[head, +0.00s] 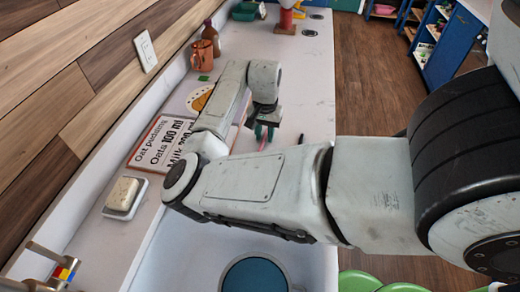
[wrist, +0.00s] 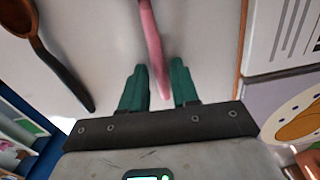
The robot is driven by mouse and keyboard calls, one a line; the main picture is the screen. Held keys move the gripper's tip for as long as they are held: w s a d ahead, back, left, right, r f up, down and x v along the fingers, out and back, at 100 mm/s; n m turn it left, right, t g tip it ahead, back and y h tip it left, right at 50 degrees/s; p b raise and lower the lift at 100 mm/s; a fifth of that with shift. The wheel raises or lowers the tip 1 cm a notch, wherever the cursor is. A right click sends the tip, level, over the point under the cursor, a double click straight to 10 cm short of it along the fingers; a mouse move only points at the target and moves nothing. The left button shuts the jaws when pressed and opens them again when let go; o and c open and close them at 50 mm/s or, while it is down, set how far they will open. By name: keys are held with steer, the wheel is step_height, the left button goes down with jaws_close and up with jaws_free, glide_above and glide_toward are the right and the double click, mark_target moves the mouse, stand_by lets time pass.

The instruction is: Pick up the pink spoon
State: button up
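The pink spoon (wrist: 152,42) lies on the white counter. In the wrist view its handle runs down from the top edge, and its end shows between my fingers; its bowl is out of view. My gripper (wrist: 158,72) is open, with its green fingers on either side of the handle and a gap showing on both sides. In the head view my gripper (head: 264,132) is low over the counter, beyond my forearm, and a short pink piece of the spoon (head: 263,145) shows just below it.
A brown spoon with a dark handle (wrist: 62,70) lies left of the pink one in the wrist view. A recipe board (head: 160,140) lies left of my gripper in the head view. A soap dish (head: 113,213) is nearer, a copper mug (head: 203,55) farther back.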

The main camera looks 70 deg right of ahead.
jaws_close()
steer(key=shift+r, duration=0.15)
